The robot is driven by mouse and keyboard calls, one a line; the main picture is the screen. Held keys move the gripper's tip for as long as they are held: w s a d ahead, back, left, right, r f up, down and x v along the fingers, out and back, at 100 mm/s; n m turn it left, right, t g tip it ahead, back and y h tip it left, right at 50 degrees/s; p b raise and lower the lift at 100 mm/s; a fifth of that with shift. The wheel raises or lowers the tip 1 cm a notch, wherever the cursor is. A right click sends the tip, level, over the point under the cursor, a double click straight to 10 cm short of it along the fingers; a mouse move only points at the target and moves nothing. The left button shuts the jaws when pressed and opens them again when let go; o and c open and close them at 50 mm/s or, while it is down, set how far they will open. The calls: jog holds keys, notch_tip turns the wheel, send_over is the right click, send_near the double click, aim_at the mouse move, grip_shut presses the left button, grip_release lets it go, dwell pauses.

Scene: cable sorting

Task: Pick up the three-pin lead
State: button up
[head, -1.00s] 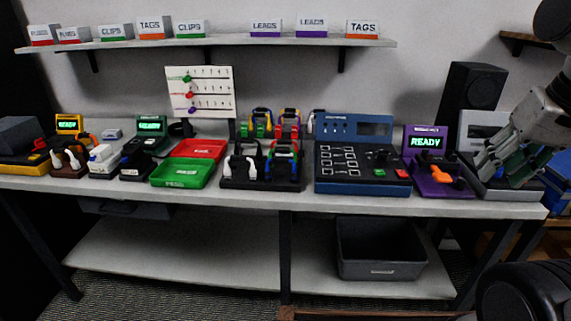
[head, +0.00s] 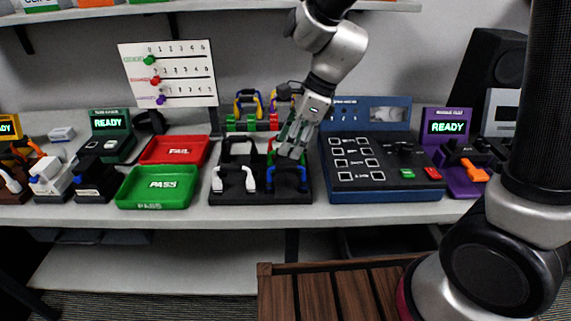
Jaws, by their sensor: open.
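A black rack (head: 262,191) stands on the bench and holds several looped leads. A white lead (head: 235,180) is at its front left, a blue lead (head: 287,177) at its front right and a black lead (head: 238,148) at its back left. A green and red lead (head: 272,152) at the back right is partly hidden by my gripper. I cannot tell which lead has three pins; the plug ends are hidden or too small. My gripper (head: 291,153) is open and points down at the rack's back right. Whether it touches a lead I cannot tell.
A green PASS tray (head: 157,200) and a red FAIL tray (head: 174,148) lie left of the rack. A blue test panel (head: 385,190) stands close on the right, with a purple READY unit (head: 462,185) beyond. Yellow and purple loops (head: 248,103) stand behind the rack.

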jog(key=x, duration=0.4)
jog(key=shift+w, duration=0.15)
jog(key=shift+d, duration=0.1)
grip_shut()
notch_tip(320, 180, up, 13)
dwell(0.7)
